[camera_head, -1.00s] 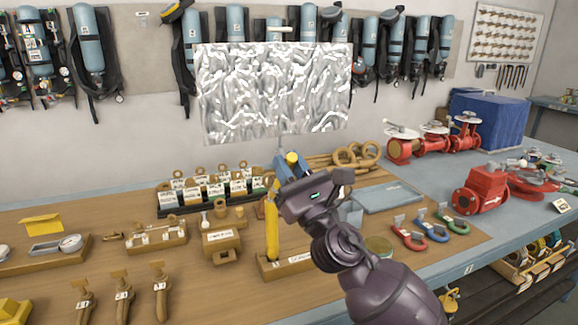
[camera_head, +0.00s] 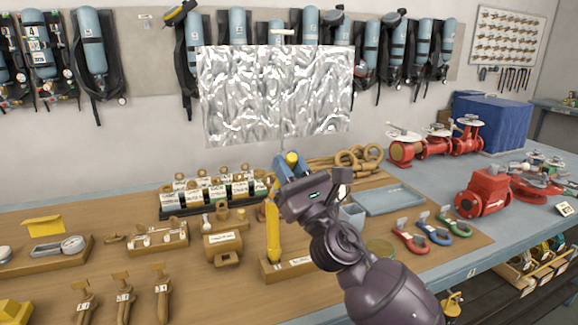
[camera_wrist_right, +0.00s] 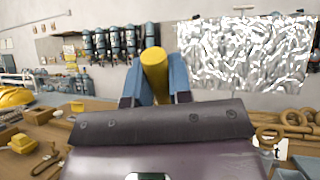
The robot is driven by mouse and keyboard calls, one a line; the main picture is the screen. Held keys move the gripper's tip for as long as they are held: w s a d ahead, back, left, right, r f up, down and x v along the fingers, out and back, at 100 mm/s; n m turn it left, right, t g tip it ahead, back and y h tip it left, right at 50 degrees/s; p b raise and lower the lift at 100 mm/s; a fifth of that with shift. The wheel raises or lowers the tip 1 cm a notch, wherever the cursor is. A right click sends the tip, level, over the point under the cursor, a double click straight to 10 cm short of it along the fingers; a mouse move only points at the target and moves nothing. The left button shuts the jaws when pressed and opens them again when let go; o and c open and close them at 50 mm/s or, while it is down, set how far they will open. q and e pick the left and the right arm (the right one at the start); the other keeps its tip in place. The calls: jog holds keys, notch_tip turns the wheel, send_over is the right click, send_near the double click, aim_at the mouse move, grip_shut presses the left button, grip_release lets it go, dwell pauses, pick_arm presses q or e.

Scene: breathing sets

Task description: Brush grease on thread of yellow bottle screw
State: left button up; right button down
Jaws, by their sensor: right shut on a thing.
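My right gripper (camera_head: 288,163) comes in from the lower right and is shut on a yellow cylindrical thing (camera_head: 293,157). In the right wrist view its rounded yellow end (camera_wrist_right: 154,68) sits between the two blue fingers; the rest of it is hidden, so I cannot tell whether it is the brush. A tall yellow piece (camera_head: 272,232) stands upright at a labelled wooden block (camera_head: 290,267), just left of my wrist; it may be the yellow bottle screw. No thread or grease can be made out. My left gripper is not in view.
A round shallow dish (camera_head: 380,247) lies right of my forearm. Red, blue and green shackles (camera_head: 433,234) and a blue-grey tray (camera_head: 388,199) are further right. Wooden fittings (camera_head: 222,245) stand close on the left. A crinkled silvery panel (camera_head: 275,95) is behind the gripper.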

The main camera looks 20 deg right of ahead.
aim_at(294, 160)
jog(key=shift+w, duration=0.5)
dwell(1.2)
jog(key=shift+f, duration=0.2)
dwell(0.6)
jog(key=shift+r, duration=0.2)
dwell(2.8)
jog(key=shift+s+r+p, duration=0.25)
jog(key=shift+r+p, duration=0.05)
jog(key=shift+p, duration=0.2)
jog(key=shift+s+d+r+p, duration=0.1)
jog(key=shift+s+r+p, duration=1)
jog(key=shift+s+p, duration=0.4)
jog(key=shift+s+r+p, duration=0.35)
jog(key=shift+s+r, duration=0.3)
jog(key=shift+s, duration=0.1)
